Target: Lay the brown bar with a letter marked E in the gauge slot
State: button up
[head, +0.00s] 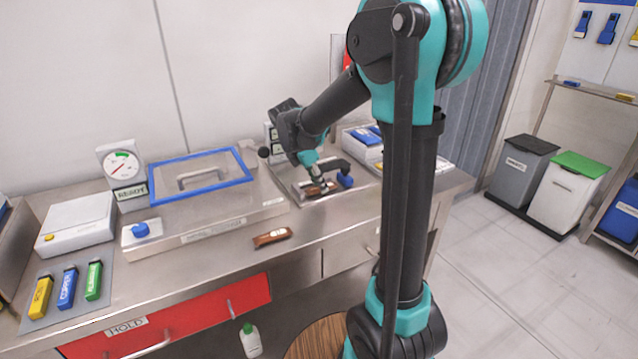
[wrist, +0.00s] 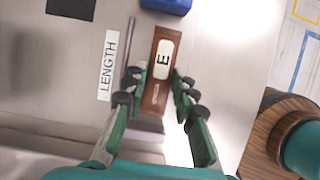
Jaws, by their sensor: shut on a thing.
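The brown bar marked E (wrist: 157,90) has a white label and lies lengthwise between the fingers of my gripper (wrist: 162,78) in the wrist view. The gripper is shut on it. In the head view my gripper (head: 314,178) points down over the metal gauge plate (head: 297,192), with the brown bar (head: 318,189) under its fingertips. A thin dark rail (wrist: 129,55) runs along the bar's left side, beside a white LENGTH label (wrist: 108,65). The slot itself is hidden, and I cannot tell whether the bar rests in it or hangs just above.
A second brown bar (head: 272,237) lies on the counter's front edge. A blue-framed lidded box (head: 200,176) is to the left. Yellow, blue and green bars (head: 67,287) lie on a mat at far left.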

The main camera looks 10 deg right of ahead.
jog(key=shift+f, duration=0.15)
jog(key=o, duration=1.1)
jog(key=shift+c, duration=0.2)
jog(key=v, duration=1.2)
